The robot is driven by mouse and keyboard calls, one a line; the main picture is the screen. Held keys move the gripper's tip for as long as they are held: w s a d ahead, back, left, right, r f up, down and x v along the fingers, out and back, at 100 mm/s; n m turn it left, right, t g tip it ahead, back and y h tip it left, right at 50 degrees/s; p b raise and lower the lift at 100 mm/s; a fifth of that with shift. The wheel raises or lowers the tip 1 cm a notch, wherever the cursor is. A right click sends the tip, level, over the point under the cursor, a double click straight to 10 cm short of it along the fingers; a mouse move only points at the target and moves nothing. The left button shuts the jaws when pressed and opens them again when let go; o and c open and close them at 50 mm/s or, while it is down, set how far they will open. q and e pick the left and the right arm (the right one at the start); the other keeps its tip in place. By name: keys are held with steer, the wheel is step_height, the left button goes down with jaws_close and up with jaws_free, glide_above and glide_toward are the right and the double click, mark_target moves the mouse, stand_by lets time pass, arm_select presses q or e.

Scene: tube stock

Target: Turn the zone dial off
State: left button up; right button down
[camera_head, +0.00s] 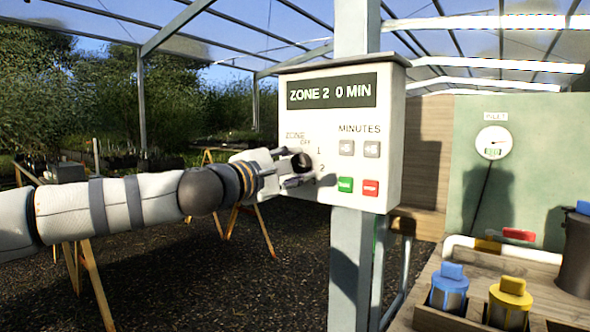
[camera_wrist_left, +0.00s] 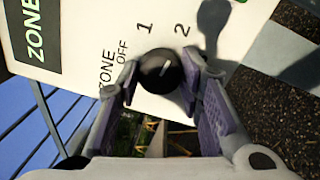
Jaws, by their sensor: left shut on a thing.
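The zone dial (camera_wrist_left: 160,71) is a round black knob with a white pointer line on the white control box (camera_head: 393,190). Its labels are OFF, 1 and 2, and the pointer slants toward 2 in the left wrist view. The display (camera_head: 331,92) reads "ZONE 2 0 MIN". My left gripper (camera_head: 290,168) reaches in from the left and is shut on the dial, one finger on each side; the fingers also show in the left wrist view (camera_wrist_left: 160,68). In the head view the fingers partly cover the dial (camera_head: 302,162). My right gripper is out of view.
Right of the dial are two grey minute buttons (camera_head: 359,148), a green button (camera_head: 345,185) and a red button (camera_head: 370,187). The box is on a grey post (camera_head: 350,270). A wooden bench with blue-topped (camera_head: 449,287) and yellow-topped (camera_head: 510,303) containers stands lower right.

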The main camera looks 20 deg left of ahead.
arm_select(q)
steer(key=n, duration=0.4)
steer(key=shift+f+n+b, duration=0.1)
steer(key=shift+n+b, duration=0.3)
steer(key=n+b, duration=0.1)
steer(key=n, duration=0.4)
steer(key=shift+n+y, duration=0.3)
steer(key=shift+n, duration=0.1)
steer(key=n+b, duration=0.1)
steer(key=n, duration=0.4)
steer(key=shift+r+n+g+b, duration=0.15)
steer(key=shift+n+b, duration=0.15)
steer(key=shift+n, duration=0.75)
steer(key=shift+r+n+g+b, duration=0.15)
steer(key=shift+n+b, duration=0.1)
steer(key=shift+n, duration=0.8)
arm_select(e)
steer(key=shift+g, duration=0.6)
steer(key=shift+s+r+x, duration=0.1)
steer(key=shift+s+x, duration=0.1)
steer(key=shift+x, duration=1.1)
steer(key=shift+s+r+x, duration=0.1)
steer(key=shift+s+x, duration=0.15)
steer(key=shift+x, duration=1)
arm_select(q)
steer(key=shift+n, duration=0.3)
steer(key=o, duration=1.2)
steer(key=shift+c, duration=0.2)
